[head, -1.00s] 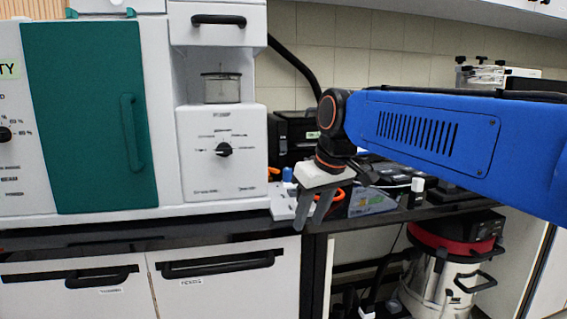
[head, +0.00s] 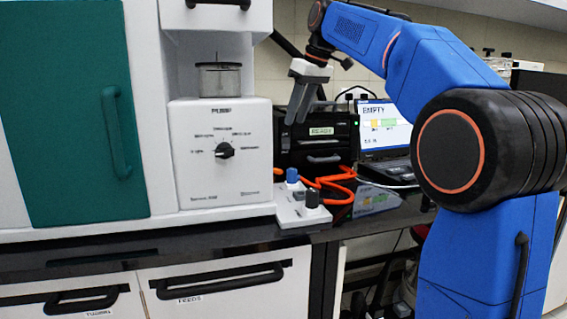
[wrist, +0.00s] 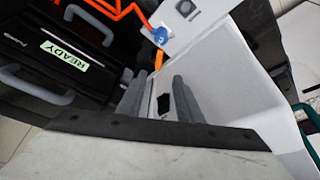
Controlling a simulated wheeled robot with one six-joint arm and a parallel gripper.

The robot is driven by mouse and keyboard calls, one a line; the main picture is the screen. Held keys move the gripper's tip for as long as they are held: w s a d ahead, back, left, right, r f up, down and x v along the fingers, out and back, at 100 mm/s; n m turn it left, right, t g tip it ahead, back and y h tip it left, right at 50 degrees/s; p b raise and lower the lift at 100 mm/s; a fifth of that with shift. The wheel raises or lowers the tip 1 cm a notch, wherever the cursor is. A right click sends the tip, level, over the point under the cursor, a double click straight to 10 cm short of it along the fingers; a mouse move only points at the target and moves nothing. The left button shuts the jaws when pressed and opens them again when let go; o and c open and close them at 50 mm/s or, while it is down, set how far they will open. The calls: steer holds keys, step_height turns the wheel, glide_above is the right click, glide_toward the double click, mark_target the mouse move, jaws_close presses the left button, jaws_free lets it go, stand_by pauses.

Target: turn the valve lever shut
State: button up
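No part is clearly marked as the valve lever. A small white block (head: 290,215) on the dark counter carries a blue knob (head: 292,176) and a black knob (head: 312,198), with an orange tube (head: 335,180) beside it. A black selector (head: 224,151) is on the white machine's front panel. My gripper (head: 296,120) is empty and points down, above the block and apart from it. In the wrist view its fingers (wrist: 156,95) stand apart.
The white machine (head: 228,185) with a clear cup (head: 220,80) and a green door (head: 70,110) stands left. A black device labelled READY (head: 318,145) is behind the block, with a laptop (head: 385,125) to its right. The counter's front edge (head: 200,240) is clear.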

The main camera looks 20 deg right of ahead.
mark_target(277, 169)
steer(key=x, duration=1.7)
steer(key=shift+w+f, duration=0.15)
steer(key=shift+w, duration=0.05)
jaws_close()
